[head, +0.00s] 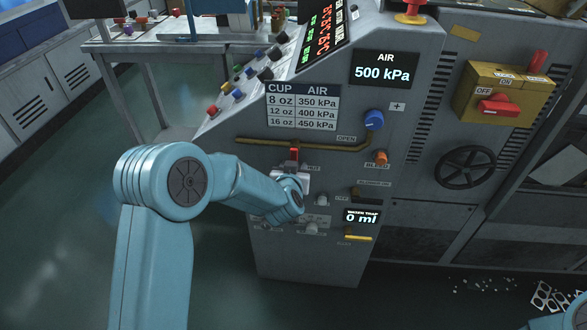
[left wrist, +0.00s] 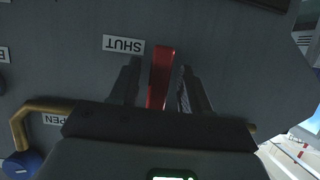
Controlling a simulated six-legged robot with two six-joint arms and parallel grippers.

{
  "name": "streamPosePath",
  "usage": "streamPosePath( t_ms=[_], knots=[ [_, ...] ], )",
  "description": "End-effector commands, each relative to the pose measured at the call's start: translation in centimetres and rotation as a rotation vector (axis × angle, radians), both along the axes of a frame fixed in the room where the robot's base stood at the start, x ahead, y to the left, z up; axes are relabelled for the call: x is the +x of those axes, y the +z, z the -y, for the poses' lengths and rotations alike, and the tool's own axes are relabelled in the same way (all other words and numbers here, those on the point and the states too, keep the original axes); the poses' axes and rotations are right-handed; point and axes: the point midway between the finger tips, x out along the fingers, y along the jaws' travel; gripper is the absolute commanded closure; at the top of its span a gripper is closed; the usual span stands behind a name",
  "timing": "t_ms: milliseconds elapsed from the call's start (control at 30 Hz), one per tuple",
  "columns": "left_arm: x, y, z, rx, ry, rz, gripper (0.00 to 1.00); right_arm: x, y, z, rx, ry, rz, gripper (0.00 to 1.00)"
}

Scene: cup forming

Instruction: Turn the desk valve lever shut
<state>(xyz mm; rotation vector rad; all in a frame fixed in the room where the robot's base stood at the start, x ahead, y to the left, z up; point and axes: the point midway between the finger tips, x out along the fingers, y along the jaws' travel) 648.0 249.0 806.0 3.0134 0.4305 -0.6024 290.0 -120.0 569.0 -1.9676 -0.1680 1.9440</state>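The red valve lever (head: 294,155) sits on the brass pipe (head: 330,148) on the front of the grey desk. It points down, across the pipe, and its end is beside the SHUT label (left wrist: 123,45). The OPEN label (head: 346,138) is along the pipe to the right. In the left wrist view, which is upside down, the lever (left wrist: 160,76) stands between the two fingers of my left gripper (left wrist: 158,88). A gap shows on each side, so the gripper is open around it. In the head view my gripper covers the lever's lower end. My right gripper is out of view.
A blue knob (head: 374,120) and an orange bleed knob (head: 381,157) are right of the lever. Small knobs (head: 322,200) and a water trap display (head: 362,217) are below. A yellow switch box (head: 507,94) and black handwheel (head: 466,167) are farther right.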

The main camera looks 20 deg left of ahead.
Motion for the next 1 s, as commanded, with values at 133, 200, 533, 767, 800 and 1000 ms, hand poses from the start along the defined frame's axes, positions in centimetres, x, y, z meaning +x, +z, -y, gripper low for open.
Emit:
streamPosePath(
  t_ms=[133,200,533,767,800,1000],
  knots=[
    [-0.5,0.3,0.2,-0.001,-0.002,0.000,0.53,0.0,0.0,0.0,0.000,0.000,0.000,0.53],
    [-1.3,0.7,0.5,-0.001,-0.003,0.000,0.53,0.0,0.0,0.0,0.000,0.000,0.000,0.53],
    [-8.8,4.0,2.7,0.000,-0.004,0.002,0.53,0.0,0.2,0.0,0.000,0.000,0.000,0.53],
    [-13.0,5.8,3.9,-0.001,-0.003,0.002,0.53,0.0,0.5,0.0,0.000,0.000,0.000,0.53],
    [-13.4,5.9,4.0,-0.001,-0.002,0.000,0.53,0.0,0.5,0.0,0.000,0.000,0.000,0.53],
    [-14.5,6.3,4.3,0.000,0.000,0.001,0.53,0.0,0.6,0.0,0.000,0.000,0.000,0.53]
  ],
)
